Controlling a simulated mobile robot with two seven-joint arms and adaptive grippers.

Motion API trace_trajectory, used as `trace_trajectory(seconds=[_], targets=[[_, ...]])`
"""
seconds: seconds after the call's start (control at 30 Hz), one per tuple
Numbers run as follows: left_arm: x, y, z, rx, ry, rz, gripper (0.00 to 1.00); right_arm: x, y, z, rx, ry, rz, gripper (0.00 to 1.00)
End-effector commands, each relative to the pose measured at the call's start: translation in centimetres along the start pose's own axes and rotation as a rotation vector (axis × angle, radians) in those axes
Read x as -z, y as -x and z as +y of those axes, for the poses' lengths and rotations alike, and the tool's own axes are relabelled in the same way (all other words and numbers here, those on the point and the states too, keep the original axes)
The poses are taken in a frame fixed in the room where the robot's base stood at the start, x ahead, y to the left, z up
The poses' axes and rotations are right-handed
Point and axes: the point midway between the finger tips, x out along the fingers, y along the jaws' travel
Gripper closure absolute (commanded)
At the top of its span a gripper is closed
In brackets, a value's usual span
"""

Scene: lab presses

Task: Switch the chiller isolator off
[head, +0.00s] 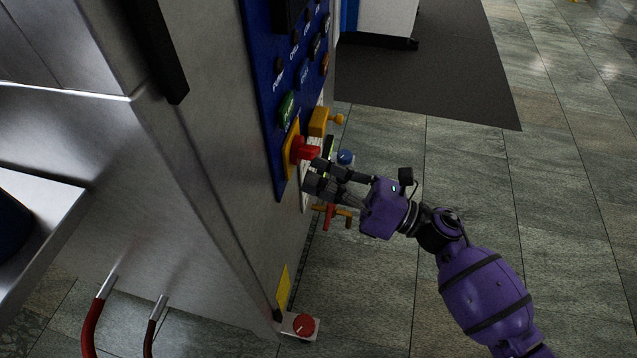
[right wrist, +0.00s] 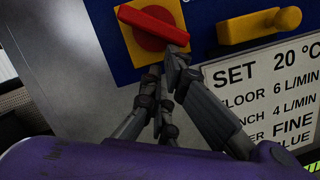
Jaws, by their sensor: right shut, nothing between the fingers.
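A red rotary handle (head: 304,149) on a yellow square plate (head: 290,150) sits low on the blue control panel (head: 262,75); it looks like the isolator, though I can read no label on it. In the right wrist view the red handle (right wrist: 152,24) lies crosswise, sloping down to the right. My right gripper (head: 312,176) is shut and empty, just below the handle. In the wrist view its fingertips (right wrist: 166,68) are close under the handle's right end; I cannot tell whether they touch. My left gripper is in neither view.
A yellow lever (right wrist: 258,26) stands right of the handle, above a white settings card (right wrist: 270,85). A blue knob (head: 345,157) and red and yellow valve handles (head: 330,215) are near my gripper. A red button (head: 303,325) sits low down. Open floor (head: 560,190) lies right.

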Motion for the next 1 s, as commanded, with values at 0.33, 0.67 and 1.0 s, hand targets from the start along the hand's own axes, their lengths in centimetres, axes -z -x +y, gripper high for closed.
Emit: trace_trajectory(seconds=[0.33, 0.67, 1.0], targets=[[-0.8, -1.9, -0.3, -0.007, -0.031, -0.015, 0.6, -0.2, 0.0, -0.9, -0.035, 0.138, -0.001, 1.0], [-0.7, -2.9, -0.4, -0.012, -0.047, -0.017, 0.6, -0.5, -0.1, -1.4, -0.064, 0.255, -0.001, 1.0], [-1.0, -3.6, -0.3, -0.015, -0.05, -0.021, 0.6, -0.8, -0.2, -1.6, -0.069, 0.272, -0.001, 1.0]])
